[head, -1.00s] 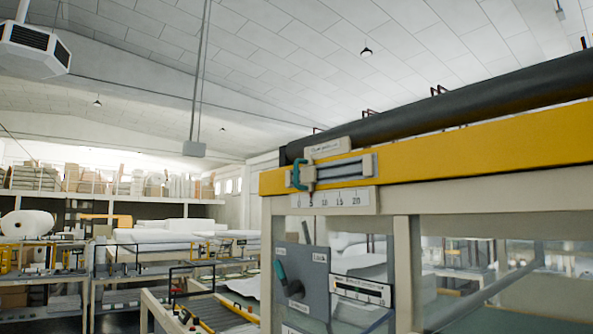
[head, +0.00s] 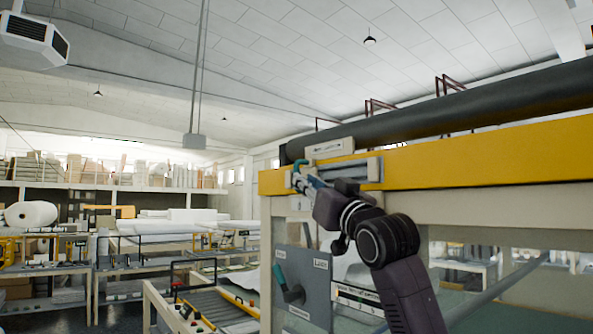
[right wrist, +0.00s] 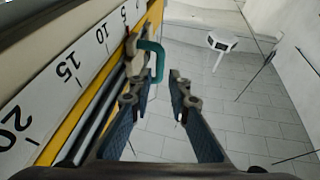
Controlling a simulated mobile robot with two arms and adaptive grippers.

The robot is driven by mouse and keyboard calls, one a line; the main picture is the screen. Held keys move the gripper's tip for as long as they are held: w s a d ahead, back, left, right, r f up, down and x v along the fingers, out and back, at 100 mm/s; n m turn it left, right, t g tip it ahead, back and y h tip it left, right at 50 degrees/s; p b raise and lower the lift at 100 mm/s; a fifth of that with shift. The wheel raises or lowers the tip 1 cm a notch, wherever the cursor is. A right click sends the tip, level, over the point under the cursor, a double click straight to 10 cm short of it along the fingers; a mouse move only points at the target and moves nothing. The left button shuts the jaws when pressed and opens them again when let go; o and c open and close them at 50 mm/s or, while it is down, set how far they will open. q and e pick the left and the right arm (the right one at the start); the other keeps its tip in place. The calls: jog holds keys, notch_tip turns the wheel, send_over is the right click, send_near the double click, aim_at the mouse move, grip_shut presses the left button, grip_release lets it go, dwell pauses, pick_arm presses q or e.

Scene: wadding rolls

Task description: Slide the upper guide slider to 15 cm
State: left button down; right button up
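The upper guide slider has a teal handle (head: 299,166) near the low end of its rail (head: 350,169), on the yellow beam (head: 450,156). The teal handle also shows in the right wrist view (right wrist: 157,60). The scale (right wrist: 67,70) there shows 5, 10, 15 and 20; the handle is toward the low-number end. My right gripper (head: 304,179) is at the handle, with its fingers apart in the right wrist view (right wrist: 164,78). The handle's end lies at the gap between the fingertips; I cannot tell whether they touch. My left gripper is not in view.
A dark roll (head: 450,108) lies along the top of the machine above the beam. A grey panel (head: 304,285) with a teal lever (head: 280,277) sits below, left of my right arm. Tables with white wadding (head: 165,228) stand farther back on the left.

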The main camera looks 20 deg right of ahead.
jog(key=p+x, duration=0.3)
jog(key=x, duration=0.3)
jog(key=shift+w+p, duration=0.1)
jog(key=shift+p, duration=0.25)
jog(key=shift+f, duration=0.1)
grip_shut()
